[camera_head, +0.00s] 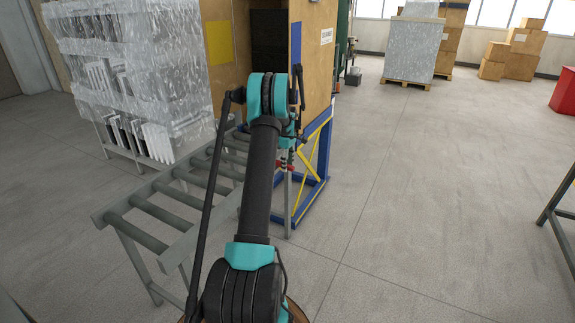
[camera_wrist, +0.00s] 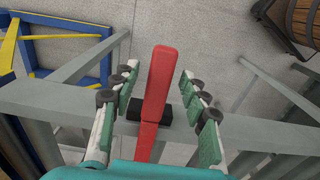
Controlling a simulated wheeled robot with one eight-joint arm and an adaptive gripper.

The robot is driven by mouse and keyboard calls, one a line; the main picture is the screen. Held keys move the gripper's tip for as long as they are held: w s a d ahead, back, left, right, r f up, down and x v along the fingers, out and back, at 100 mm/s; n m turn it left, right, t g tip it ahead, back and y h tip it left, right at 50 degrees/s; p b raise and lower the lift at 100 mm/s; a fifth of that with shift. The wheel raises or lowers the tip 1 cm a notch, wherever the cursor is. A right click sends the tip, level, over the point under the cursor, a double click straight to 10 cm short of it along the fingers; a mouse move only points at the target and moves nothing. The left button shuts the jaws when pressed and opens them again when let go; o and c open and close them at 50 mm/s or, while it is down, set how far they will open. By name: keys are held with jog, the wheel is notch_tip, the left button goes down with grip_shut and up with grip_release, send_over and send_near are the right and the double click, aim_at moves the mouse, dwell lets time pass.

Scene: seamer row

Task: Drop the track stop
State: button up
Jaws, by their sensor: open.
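The track stop looks to be the red lever (camera_wrist: 161,85) in the middle of the wrist view, joined to a small black block (camera_wrist: 133,110) on the grey rail (camera_wrist: 240,128). My gripper (camera_wrist: 158,77) is open, with its green-padded fingers on either side of the lever. A gap shows between the lever and each row of fingertips. In the head view, a bit of red (camera_head: 283,165) shows beside the roller track (camera_head: 165,192), just right of my arm. My gripper is mostly hidden there behind my arm.
A tall plywood box (camera_head: 318,60) stands behind the track, above a blue and yellow frame (camera_head: 313,190). A wrapped stack of white panels (camera_head: 140,70) stands at the left. A wooden barrel-like container (camera_wrist: 292,25) is at the wrist view's upper right. The floor at the right is mostly clear.

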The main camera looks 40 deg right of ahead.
jog(key=shift+c, duration=0.6)
grip_shut()
jog(key=shift+w+r+g, duration=0.15)
jog(key=shift+r+g, duration=0.1)
jog(key=shift+g, duration=0.15)
jog(key=shift+r+g+h, duration=0.25)
jog(key=shift+g+h, duration=0.05)
jog(key=shift+g, duration=0.1)
jog(key=shift+o, duration=0.6)
grip_release()
